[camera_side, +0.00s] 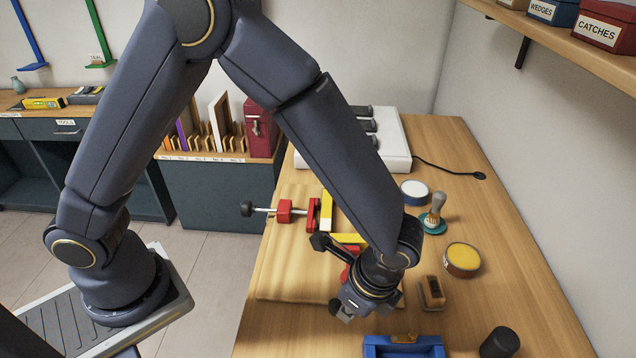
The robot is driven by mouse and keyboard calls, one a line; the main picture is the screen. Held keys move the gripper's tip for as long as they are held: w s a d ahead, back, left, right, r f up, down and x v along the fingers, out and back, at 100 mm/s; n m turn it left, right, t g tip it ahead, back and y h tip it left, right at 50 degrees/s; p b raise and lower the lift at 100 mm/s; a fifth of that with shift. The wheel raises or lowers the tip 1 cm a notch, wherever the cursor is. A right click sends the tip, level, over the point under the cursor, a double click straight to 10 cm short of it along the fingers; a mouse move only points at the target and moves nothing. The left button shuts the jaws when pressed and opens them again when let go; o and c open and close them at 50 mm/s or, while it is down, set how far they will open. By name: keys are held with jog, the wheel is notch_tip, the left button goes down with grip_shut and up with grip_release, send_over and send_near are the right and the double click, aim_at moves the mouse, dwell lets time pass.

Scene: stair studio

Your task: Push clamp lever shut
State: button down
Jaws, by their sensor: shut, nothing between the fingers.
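A red clamp piece (285,211) with a metal rod and a black end knob lies at the left edge of the wooden bench, beside an upright red bar and a yellow strip. A black-ended lever (322,242) sticks out to the left, in front of a second yellow strip (347,238). More red clamp body (349,272) shows partly below it, largely hidden by my arm. My gripper (342,311) is shut and empty, low over the bench, in front of the lever and apart from it. Its fingertips are hard to make out.
A blue tray (371,351) stands at the front, with a black cylinder (500,342) to its right. A brown block brush (432,292), a yellow tin (462,259), a stamp (436,210) and a white-topped tin (415,188) stand to the right.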

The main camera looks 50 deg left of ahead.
jog(key=a+m, duration=0.1)
jog(key=s+a+m, duration=0.1)
jog(key=m, duration=0.1)
jog(key=s+a+m+t, duration=0.1)
jog(key=shift+a+m, duration=0.25)
jog(key=shift+m, duration=0.05)
jog(key=shift+s+a+m+t, duration=0.2)
jog(key=shift+a+m+t, duration=0.3)
jog(key=shift+a+m, duration=1.1)
jog(key=shift+d, duration=0.2)
jog(key=d, duration=0.1)
jog(key=s+d, duration=0.1)
jog(key=d, duration=0.1)
jog(key=shift+s+d, duration=0.3)
jog(key=shift+s, duration=0.1)
jog(key=v, duration=1)
jog(key=shift+r, duration=0.1)
